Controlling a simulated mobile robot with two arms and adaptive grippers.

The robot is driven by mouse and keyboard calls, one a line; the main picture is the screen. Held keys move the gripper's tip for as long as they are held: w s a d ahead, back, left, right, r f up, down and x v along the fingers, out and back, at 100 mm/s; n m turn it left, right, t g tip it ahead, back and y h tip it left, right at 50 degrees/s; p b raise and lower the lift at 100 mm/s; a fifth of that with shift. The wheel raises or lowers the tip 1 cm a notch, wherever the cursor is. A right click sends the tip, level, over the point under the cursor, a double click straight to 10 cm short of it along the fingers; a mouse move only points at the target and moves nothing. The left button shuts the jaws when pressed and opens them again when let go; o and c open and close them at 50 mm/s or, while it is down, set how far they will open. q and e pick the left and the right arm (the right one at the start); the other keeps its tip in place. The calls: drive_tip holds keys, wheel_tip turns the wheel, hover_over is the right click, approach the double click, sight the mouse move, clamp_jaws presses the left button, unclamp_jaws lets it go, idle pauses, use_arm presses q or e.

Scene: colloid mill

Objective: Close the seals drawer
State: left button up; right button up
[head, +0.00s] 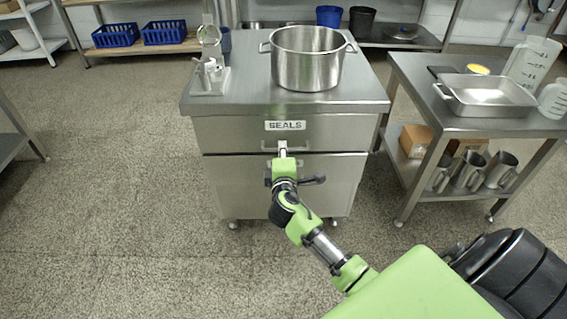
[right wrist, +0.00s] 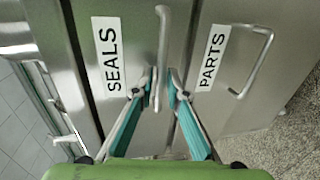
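The seals drawer (head: 330,133) is the top steel front of the cabinet, with a SEALS label (head: 285,126); the label also shows in the right wrist view (right wrist: 108,55). The front looks about flush with the cabinet; a small gap is hard to judge. My right gripper (head: 283,150) is at the drawer's handle. In the right wrist view its teal-padded fingers (right wrist: 162,92) lie close on both sides of the handle bar (right wrist: 163,45) and look shut on it. My left gripper is in neither view.
Below is the PARTS front (head: 230,180), with its own handle (right wrist: 260,65). A steel pot (head: 306,62) stands on the cabinet top. A side table (head: 440,115) with a tray (head: 490,97) stands to the right. The floor on the left is clear.

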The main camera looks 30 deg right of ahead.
drive_tip(key=v, duration=1)
drive_tip(key=shift+s, duration=0.1)
